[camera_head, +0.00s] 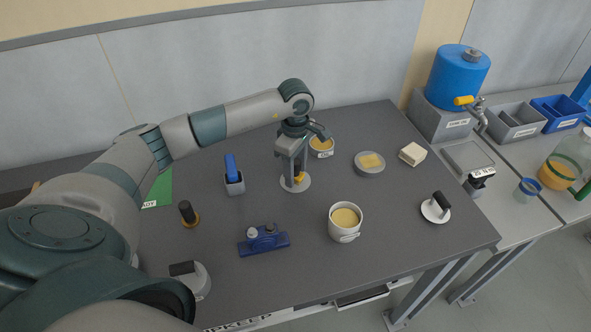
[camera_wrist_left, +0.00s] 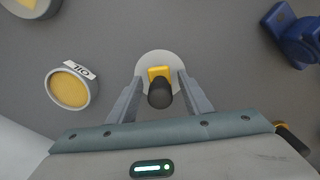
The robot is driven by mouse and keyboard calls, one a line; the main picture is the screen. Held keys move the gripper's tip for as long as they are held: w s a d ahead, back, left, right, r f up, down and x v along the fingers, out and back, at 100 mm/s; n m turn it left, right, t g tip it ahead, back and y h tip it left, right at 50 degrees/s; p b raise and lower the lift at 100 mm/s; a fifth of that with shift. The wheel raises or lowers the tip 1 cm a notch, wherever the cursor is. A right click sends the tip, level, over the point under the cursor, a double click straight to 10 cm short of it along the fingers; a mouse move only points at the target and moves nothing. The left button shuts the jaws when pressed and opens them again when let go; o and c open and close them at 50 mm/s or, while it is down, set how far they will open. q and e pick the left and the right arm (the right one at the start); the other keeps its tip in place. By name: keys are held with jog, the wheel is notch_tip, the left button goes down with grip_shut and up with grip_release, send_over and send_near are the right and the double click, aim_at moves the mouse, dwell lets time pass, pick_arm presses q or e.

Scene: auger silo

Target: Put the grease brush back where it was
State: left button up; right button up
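A piece with a black upright handle and a yellow block (camera_wrist_left: 160,73) stands on a pale round disc (camera_wrist_left: 146,62) in the left wrist view. The disc (camera_head: 287,185) also shows in the head view, mid-table. I cannot tell for certain whether this piece is the grease brush. My left gripper (camera_head: 293,176) points down over it. Its fingers (camera_wrist_left: 160,76) are on both sides of the black handle, with a visible gap on each side, so it looks open. My right gripper is not in view.
An oil tin (camera_head: 321,147) stands close behind the left gripper. A grey holder with a blue-handled tool (camera_head: 234,178), a blue tool (camera_head: 263,240), a white mug (camera_head: 345,222) and a black-handled piece (camera_head: 187,212) surround it. A blue tank (camera_head: 458,77) stands at the right.

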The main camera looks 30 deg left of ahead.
pick_arm(q)
jog(key=shift+r, duration=0.1)
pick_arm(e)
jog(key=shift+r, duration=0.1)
pick_arm(q)
jog(key=shift+r, duration=0.4)
notch_tip(320, 180, up, 9)
jog(key=b, duration=0.3)
jog(key=shift+r+b, duration=0.2)
jog(key=shift+b, duration=0.2)
jog(key=shift+r, duration=0.9)
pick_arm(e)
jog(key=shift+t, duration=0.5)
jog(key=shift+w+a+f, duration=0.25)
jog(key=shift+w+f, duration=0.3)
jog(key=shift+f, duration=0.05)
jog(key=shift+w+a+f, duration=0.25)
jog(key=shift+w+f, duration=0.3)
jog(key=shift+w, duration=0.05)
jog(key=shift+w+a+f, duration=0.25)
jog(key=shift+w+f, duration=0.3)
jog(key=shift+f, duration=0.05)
pick_arm(q)
jog(key=shift+r, duration=0.1)
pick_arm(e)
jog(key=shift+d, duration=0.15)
